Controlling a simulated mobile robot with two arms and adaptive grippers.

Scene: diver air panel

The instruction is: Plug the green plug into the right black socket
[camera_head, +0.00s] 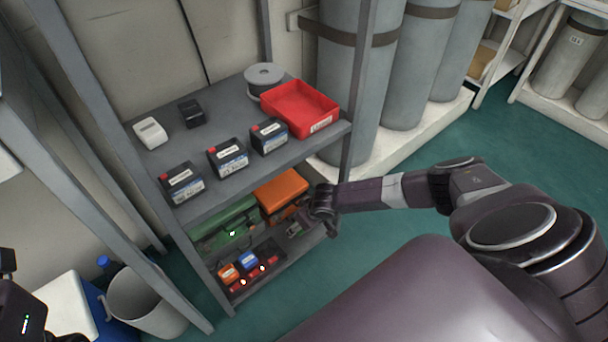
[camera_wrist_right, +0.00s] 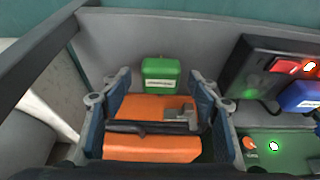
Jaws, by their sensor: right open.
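The green plug (camera_wrist_right: 161,73), a block with a white label, sits on the grey shelf in the right wrist view. My right gripper (camera_wrist_right: 152,85) is open, its two fingers on either side of the plug's place in the picture; I see no contact. In the head view my right gripper (camera_head: 312,217) reaches into the lower shelf's right end. The black panel (camera_head: 270,249) stands left of it and also shows at the right of the wrist view (camera_wrist_right: 240,70). A green glow shows on its face; I cannot clearly make out the right black socket.
An orange case (camera_wrist_right: 150,149) lies under the gripper in the wrist view. A green case (camera_head: 226,225) stands behind the panel. Blue (camera_head: 248,260) and orange (camera_head: 228,272) plugs are at the panel with red lit parts. The upper shelf (camera_head: 225,110) and a post (camera_head: 358,80) are close to my arm.

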